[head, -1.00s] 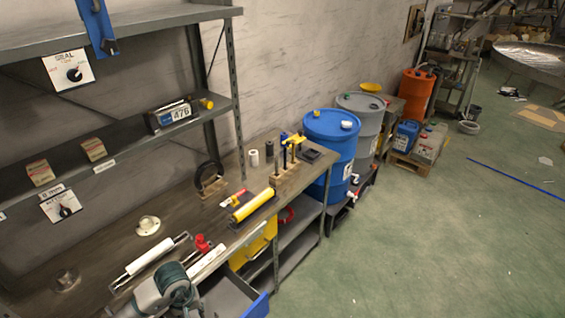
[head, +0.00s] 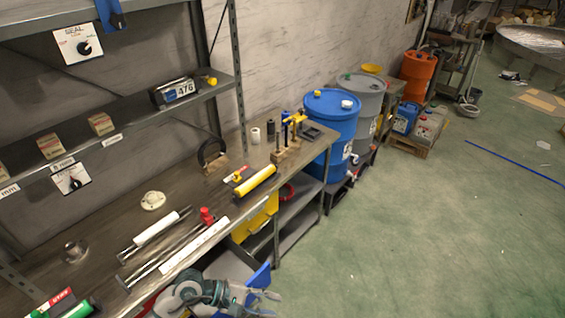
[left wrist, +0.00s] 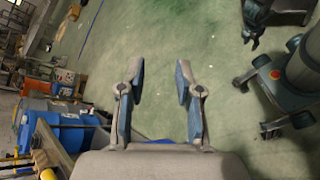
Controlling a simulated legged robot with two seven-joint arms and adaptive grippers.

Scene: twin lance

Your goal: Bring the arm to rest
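My right arm does not show in the head view.
The workbench (head: 105,228) carries a white roller (head: 157,228), a red-handled tool (head: 207,216) and a yellow roller (head: 255,181). A blue drum (head: 329,130) stands past the bench.

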